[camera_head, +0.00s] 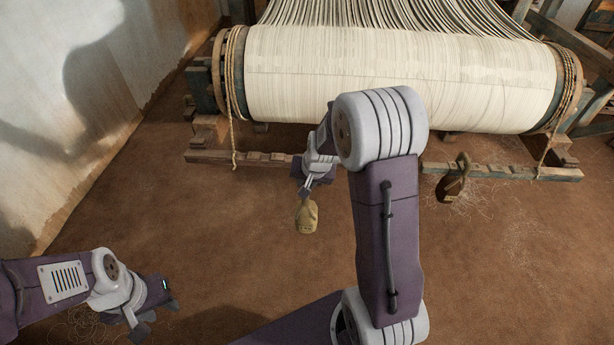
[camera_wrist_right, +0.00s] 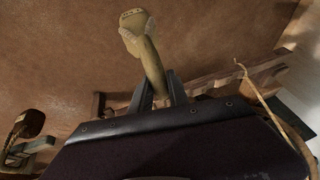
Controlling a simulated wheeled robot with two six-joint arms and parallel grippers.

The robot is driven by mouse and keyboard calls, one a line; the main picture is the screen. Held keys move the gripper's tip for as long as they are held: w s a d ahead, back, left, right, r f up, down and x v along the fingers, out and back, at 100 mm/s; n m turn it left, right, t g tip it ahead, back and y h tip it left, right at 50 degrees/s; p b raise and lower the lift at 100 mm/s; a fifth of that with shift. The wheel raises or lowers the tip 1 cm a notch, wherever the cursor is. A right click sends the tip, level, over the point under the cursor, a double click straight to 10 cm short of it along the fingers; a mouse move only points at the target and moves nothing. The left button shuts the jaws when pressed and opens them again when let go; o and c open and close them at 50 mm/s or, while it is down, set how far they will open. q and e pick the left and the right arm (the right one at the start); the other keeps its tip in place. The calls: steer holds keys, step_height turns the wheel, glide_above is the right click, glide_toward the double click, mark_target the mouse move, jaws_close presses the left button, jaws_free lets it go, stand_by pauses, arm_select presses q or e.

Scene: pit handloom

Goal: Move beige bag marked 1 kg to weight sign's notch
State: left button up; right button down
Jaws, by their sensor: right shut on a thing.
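The beige bag (camera_head: 306,217) hangs from my right gripper (camera_head: 308,188), which is shut on its narrow neck. In the right wrist view the bag (camera_wrist_right: 135,22) points away from the fingers (camera_wrist_right: 158,92); a small dark mark shows on its end, too small to read. The bag is in front of the low notched wooden rail (camera_head: 240,159), apart from it. I cannot make out a weight sign or which notch bears it; my right arm hides the rail's middle. My left gripper (camera_head: 155,318) is open and empty at lower left.
The loom's cloth-wound beam (camera_head: 400,75) spans the back, with ropes at both ends. A brown weight-like object (camera_head: 456,178) is at the rail's right part (camera_head: 510,173). A pale wall (camera_head: 80,90) stands at left. The brown floor (camera_head: 230,215) has loose threads but is mostly clear.

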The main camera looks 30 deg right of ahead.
steer(key=s+a, duration=0.2)
steer(key=s, duration=0.1)
steer(key=s+p, duration=0.1)
steer(key=shift+s+a+r, duration=0.4)
arm_select(q)
step_height(320, 180, up, 3)
steer(key=shift+f+p, duration=0.15)
steer(key=shift+p, duration=0.7)
arm_select(e)
steer(key=s+a, duration=0.1)
steer(key=s, duration=0.1)
steer(key=s+a, duration=0.1)
steer(key=s, duration=0.1)
steer(key=shift+s+a+r, duration=0.15)
steer(key=shift+a, duration=0.05)
steer(key=shift+s, duration=0.1)
